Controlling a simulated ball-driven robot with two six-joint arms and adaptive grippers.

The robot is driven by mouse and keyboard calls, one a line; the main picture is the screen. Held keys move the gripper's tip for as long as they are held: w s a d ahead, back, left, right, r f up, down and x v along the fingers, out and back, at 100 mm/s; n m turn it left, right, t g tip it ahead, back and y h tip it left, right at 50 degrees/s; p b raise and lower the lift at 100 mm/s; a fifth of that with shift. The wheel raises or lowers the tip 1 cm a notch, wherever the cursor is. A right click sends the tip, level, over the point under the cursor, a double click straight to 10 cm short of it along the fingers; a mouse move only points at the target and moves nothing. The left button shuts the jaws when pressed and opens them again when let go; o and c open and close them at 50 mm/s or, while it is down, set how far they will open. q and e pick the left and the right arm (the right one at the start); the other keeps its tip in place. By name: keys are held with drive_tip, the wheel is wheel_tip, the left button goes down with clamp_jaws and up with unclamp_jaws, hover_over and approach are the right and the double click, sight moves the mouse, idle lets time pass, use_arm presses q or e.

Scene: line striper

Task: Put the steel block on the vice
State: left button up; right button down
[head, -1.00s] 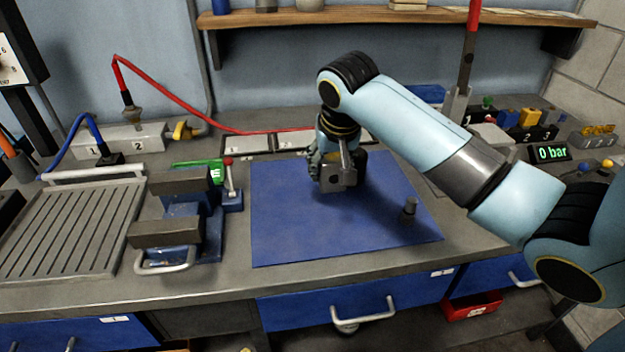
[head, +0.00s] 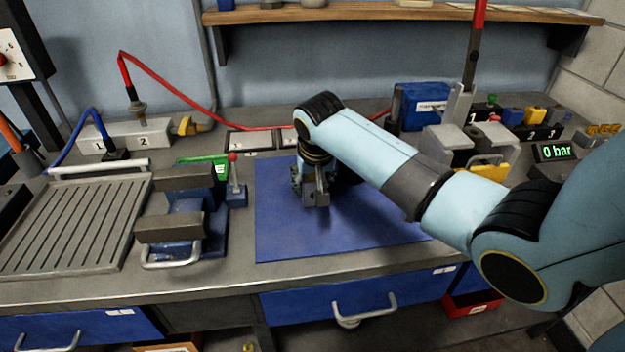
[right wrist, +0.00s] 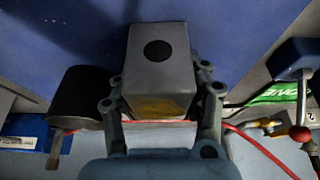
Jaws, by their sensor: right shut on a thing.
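The steel block (head: 315,199) is a small grey block with a dark round spot on one face. My right gripper (head: 311,186) is shut on it and holds it over the blue mat, apparently clear of the surface. In the right wrist view the block (right wrist: 150,85) sits between the fingers of the gripper (right wrist: 162,112). The vice (head: 172,229) stands left of the mat, with two grey jaws on a blue body. The gap between its jaws looks empty. The block is to the right of the vice and apart from it. My left gripper is not in view.
A red-knobbed lever (head: 234,172) stands beside the vice, with a green sign (head: 213,165) behind. A ribbed tray (head: 75,222) lies to the left. The blue mat (head: 290,235) is bare at its front. A blue box (head: 415,105) and a press (head: 450,135) stand behind my arm.

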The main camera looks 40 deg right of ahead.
drive_tip(key=c, duration=1)
unclamp_jaws()
drive_tip(key=o, duration=0.4)
